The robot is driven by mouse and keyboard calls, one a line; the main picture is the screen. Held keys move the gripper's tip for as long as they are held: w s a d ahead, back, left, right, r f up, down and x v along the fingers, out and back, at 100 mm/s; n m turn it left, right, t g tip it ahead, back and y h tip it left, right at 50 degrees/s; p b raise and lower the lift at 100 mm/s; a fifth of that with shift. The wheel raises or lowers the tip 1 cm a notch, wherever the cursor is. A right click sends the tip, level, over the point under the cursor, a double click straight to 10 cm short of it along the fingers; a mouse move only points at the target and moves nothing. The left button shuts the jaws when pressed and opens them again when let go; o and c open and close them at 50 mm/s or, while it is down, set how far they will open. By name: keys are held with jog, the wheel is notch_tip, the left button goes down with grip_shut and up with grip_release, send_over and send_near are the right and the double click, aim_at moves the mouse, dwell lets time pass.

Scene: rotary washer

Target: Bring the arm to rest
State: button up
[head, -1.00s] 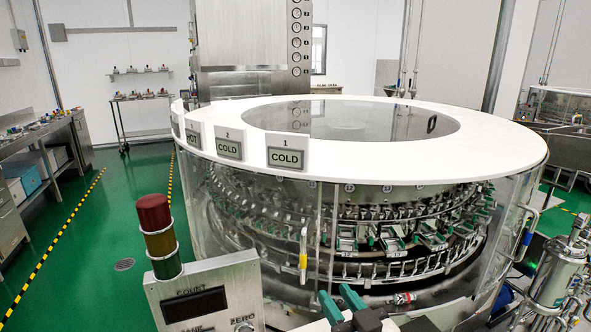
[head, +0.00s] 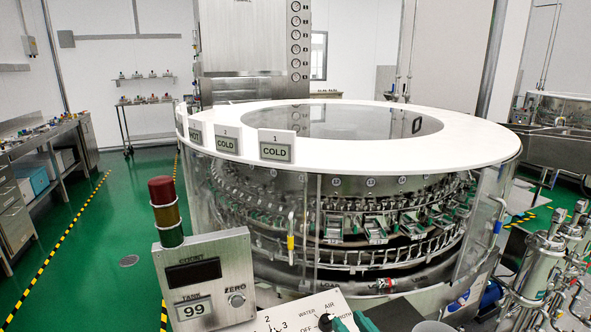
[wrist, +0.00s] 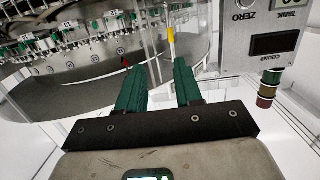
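My gripper (head: 353,322) shows only as green fingertips at the bottom edge of the head view, beside the knob panel. In the wrist view my gripper (wrist: 159,65) has two green fingers apart with an empty gap between them, so it is open. The rotary washer (head: 345,240) stands in front, with a white ring top and clear side walls. Its clamps and bottle holders (wrist: 60,42) show at the upper left of the wrist view. The fingers appear apart from it. The rest of my arm is hidden.
A count panel (head: 205,285) reading 99 and a red-yellow-green stack light (head: 165,212) stand at left. A knob panel (head: 310,315) is at the bottom. Metal filter housings (head: 540,265) stand at right. Green floor (head: 100,240) is open at left.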

jog(key=s+d+f+m+g+h, duration=0.15)
jog(key=s+d+f+g, duration=0.35)
jog(key=f, duration=0.5)
jog(key=s+d+f+m+g+h, duration=0.1)
jog(key=s+d+f+g, duration=0.2)
jog(key=s, duration=0.6)
jog(key=s+d+f+m+g+h, duration=0.1)
jog(key=s+d+f, duration=0.4)
jog(key=s, duration=0.5)
jog(key=s+d+f+m+g+h, duration=0.1)
jog(key=s+d+f+g, duration=0.3)
jog(key=s, duration=0.5)
jog(key=shift+s+g+h, duration=0.3)
jog(key=shift+g+h, duration=0.35)
jog(key=shift+g, duration=0.05)
